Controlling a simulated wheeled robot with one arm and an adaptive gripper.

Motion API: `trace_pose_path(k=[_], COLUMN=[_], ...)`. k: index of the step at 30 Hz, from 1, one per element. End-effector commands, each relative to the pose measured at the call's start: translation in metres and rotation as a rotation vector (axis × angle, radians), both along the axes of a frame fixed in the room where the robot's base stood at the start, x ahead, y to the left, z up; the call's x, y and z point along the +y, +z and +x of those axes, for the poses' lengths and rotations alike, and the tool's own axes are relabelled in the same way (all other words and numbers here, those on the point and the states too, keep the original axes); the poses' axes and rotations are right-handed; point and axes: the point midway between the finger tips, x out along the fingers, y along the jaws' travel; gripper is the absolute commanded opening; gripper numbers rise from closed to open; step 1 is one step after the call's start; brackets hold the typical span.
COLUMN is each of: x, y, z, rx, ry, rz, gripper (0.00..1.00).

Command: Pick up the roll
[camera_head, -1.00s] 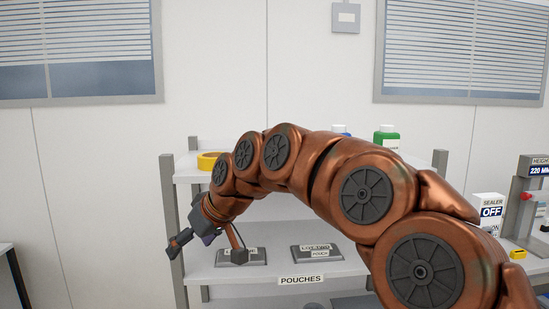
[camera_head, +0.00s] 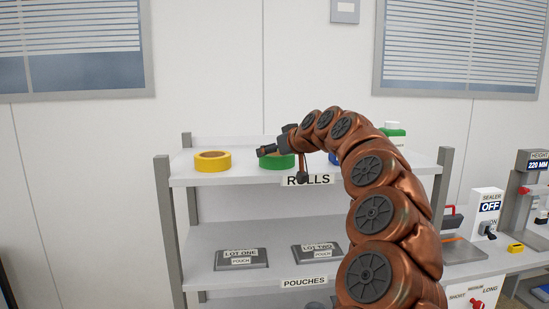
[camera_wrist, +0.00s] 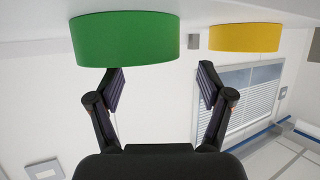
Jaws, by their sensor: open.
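A yellow roll (camera_head: 212,161) lies on the top shelf at the left, and it also shows in the wrist view (camera_wrist: 245,38). A green roll (camera_head: 278,161) lies to its right, partly covered by my gripper in the head view; it shows large in the wrist view (camera_wrist: 125,40). A blue roll (camera_head: 333,158) is mostly hidden behind my arm. My gripper (camera_wrist: 161,68) is open and empty, its fingers spread. In the head view my gripper (camera_head: 284,164) is in front of the green roll. I cannot tell whether a finger touches it.
The top shelf (camera_head: 232,180) carries a "ROLLS" label. Two pouch stands, lot one (camera_head: 240,259) and lot two (camera_head: 319,255), are on the shelf below. A green-capped container (camera_head: 393,130) stands behind my arm. A sealer (camera_head: 487,212) stands on a bench at the right.

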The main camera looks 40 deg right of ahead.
Motion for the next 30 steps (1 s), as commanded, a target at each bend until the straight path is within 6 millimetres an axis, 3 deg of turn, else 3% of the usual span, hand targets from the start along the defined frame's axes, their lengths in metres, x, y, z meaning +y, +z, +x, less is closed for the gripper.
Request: trace_pose_path(k=[5,15,24,30], x=[-0.003,-0.009,-0.010,-0.010], y=[-0.002,-0.018,-0.022,-0.022], z=[0.007,0.044,0.050,0.050], rx=[0.000,0.002,-0.002,-0.002], ry=[-0.004,0.000,0.000,0.000], rz=[0.001,0.001,0.000,0.000], gripper=[0.79,0.79,0.79,0.59])
